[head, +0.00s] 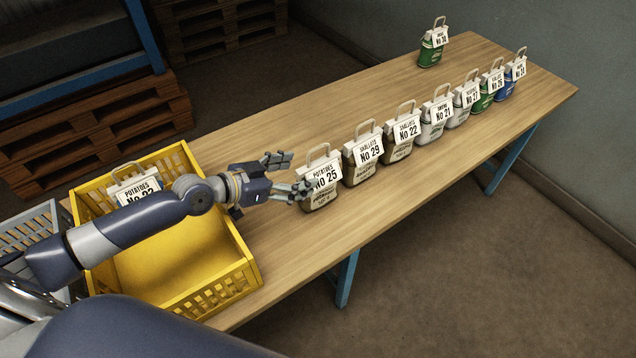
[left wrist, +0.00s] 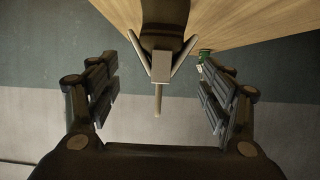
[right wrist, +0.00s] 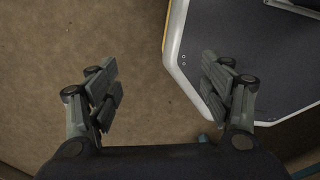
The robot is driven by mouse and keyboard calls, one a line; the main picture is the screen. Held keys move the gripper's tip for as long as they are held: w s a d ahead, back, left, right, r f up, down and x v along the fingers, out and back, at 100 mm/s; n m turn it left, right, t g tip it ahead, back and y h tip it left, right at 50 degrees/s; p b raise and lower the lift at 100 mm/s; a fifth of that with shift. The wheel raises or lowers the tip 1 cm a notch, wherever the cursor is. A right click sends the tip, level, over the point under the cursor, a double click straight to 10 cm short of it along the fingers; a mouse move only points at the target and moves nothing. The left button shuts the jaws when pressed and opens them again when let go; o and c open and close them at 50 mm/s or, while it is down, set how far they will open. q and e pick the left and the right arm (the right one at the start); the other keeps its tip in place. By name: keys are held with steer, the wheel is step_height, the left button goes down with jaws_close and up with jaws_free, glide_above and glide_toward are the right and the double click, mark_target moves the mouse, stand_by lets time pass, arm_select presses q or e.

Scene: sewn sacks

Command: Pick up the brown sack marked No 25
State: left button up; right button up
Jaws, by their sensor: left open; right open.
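The brown sack marked No 25 (head: 320,201), with a white POTATOES tag and a loop handle, stands upright at the near end of the table row. My left gripper (head: 288,177) is open beside it, its fingers pointing at the sack. In the left wrist view the picture is upside down, and what looks like this sack (left wrist: 163,38) shows ahead between the open fingers (left wrist: 160,88), handle downward. I cannot tell whether a finger touches it. My right gripper (right wrist: 160,82) is open and empty above the floor, seen only in the right wrist view.
Sack No 29 (head: 361,170) stands close behind No 25, with No 22 (head: 398,146) and several others in line. Green sack No 30 (head: 431,54) stands apart. A yellow crate (head: 243,277) at the left holds another POTATOES sack (head: 138,196). The table middle (head: 290,115) is clear.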

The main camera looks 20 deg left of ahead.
mark_target(319, 168)
arm_select(q)
steer(key=shift+w+d+f+p, duration=0.1)
steer(key=shift+w+d+p, duration=0.2)
steer(key=shift+w+d, duration=0.6)
steer(key=x, duration=0.2)
steer(key=shift+w+p, duration=0.3)
steer(key=shift+x, duration=1.2)
steer(key=shift+s+f, duration=0.1)
steer(key=shift+f, duration=0.05)
steer(key=shift+c, duration=0.5)
steer(key=c, duration=1.4)
jaws_close()
arm_select(e)
steer(key=shift+t, duration=0.4)
steer(key=w, duration=0.1)
steer(key=w+a+r, duration=0.1)
steer(key=w, duration=0.1)
steer(key=w+r, duration=0.1)
steer(key=shift+w+a, duration=0.3)
steer(key=shift+w, duration=0.1)
